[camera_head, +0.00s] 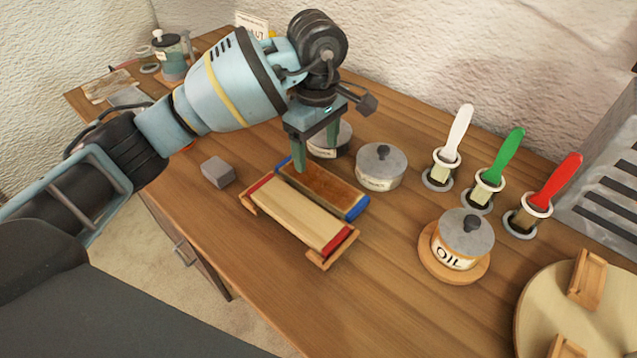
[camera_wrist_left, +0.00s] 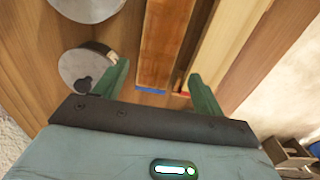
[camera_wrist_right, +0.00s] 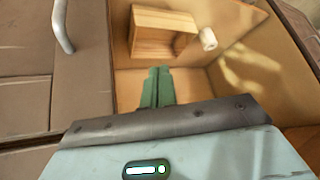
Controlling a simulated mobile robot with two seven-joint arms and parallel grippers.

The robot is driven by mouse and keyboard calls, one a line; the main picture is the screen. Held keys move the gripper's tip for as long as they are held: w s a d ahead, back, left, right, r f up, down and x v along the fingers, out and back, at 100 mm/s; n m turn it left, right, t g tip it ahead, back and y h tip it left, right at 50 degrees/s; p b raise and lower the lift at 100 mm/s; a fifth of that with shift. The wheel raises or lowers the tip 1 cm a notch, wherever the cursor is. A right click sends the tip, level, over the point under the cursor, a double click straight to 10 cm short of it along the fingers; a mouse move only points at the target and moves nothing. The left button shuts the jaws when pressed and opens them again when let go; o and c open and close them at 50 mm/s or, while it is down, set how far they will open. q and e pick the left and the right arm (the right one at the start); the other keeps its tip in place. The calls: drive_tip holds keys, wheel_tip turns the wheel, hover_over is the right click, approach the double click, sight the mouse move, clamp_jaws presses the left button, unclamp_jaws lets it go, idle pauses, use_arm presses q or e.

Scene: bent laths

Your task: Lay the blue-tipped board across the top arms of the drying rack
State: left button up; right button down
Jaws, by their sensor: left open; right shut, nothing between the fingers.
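The blue-tipped board (camera_head: 321,187), reddish brown with blue ends, lies on the table beside a paler red-tipped board (camera_head: 295,212) on small wooden supports. My left gripper (camera_head: 316,150) is open, fingers pointing down over the far-left part of the blue-tipped board. In the left wrist view the blue-tipped board (camera_wrist_left: 166,45) runs between the open fingers (camera_wrist_left: 162,86); I cannot tell whether they touch it. A grey frame with dark slots (camera_head: 618,180) at the right edge may be the drying rack; it is cut off. My right gripper (camera_wrist_right: 157,88) is shut and empty, shown only in its wrist view.
A grey block (camera_head: 218,171) lies left of the boards. A lidded tin (camera_head: 381,168) stands close behind them. An oil pot (camera_head: 462,240), several brushes in holders, and a round board (camera_head: 540,310) with wooden brackets stand right. My right gripper is by a wooden box (camera_wrist_right: 165,35).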

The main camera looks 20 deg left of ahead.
sight(320, 181)
use_arm(q)
drive_tip(key=shift+d+f, duration=0.1)
drive_tip(key=shift+f, duration=1.25)
drive_tip(key=f, duration=0.4)
drive_tip(key=shift+s+d+f+p, duration=0.1)
drive_tip(key=shift+d+f+p, duration=0.05)
drive_tip(key=shift+d+p, duration=0.2)
drive_tip(key=shift+f, duration=0.4)
drive_tip(key=c, duration=0.9)
wheel_tip(320, 181, up, 10)
